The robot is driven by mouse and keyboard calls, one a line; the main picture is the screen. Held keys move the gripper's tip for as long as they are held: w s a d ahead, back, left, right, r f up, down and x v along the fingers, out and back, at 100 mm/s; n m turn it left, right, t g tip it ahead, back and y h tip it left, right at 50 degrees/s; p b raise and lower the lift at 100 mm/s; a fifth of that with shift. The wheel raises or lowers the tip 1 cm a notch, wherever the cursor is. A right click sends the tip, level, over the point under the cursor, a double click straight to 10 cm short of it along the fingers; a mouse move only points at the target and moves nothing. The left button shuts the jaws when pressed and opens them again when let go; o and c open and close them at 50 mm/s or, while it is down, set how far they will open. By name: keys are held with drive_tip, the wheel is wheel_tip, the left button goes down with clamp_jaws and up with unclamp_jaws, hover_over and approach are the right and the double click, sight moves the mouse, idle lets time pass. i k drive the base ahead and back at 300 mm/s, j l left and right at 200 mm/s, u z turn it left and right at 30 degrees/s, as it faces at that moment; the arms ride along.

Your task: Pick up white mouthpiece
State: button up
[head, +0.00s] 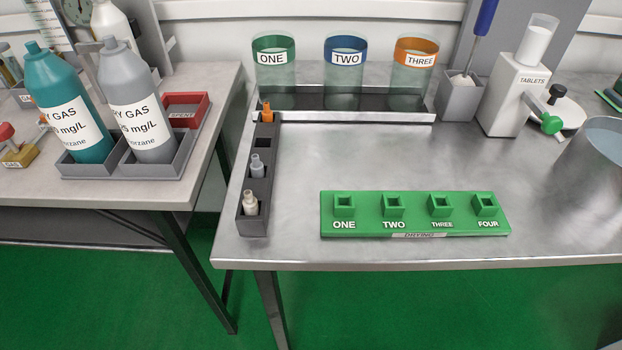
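A white mouthpiece (251,203) stands upright in the front slot of a narrow dark grey rack (255,228) at the left side of the metal table. A grey-blue mouthpiece (257,166) stands in the slot behind it. The slot behind that looks empty. An orange mouthpiece (266,112) stands in the rearmost slot. The lower ends of the mouthpieces are hidden inside the rack. My gripper is not in view.
A green drying block (414,229) with sockets ONE to FOUR lies right of the rack. Three clear jars (345,75) stand behind on a tray. A tablet dispenser (510,95) and metal container (598,165) stand right. Gas bottles (140,100) occupy the left table. The middle of the metal table is clear.

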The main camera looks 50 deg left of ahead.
sight(250, 203)
drive_tip(key=j+u, duration=0.1)
drive_tip(key=u, duration=0.35)
drive_tip(key=k+j+u, duration=0.1)
drive_tip(key=u, duration=0.35)
drive_tip(key=j+u, duration=0.1)
drive_tip(key=u, duration=0.35)
drive_tip(key=j+u, duration=0.15)
drive_tip(key=u, duration=0.3)
drive_tip(key=j+u, duration=0.1)
drive_tip(key=u, duration=0.35)
drive_tip(key=k+l+z, duration=0.1)
drive_tip(key=k+z, duration=0.2)
drive_tip(key=z, duration=0.2)
drive_tip(key=k+l+z, duration=0.2)
drive_tip(key=z, duration=0.25)
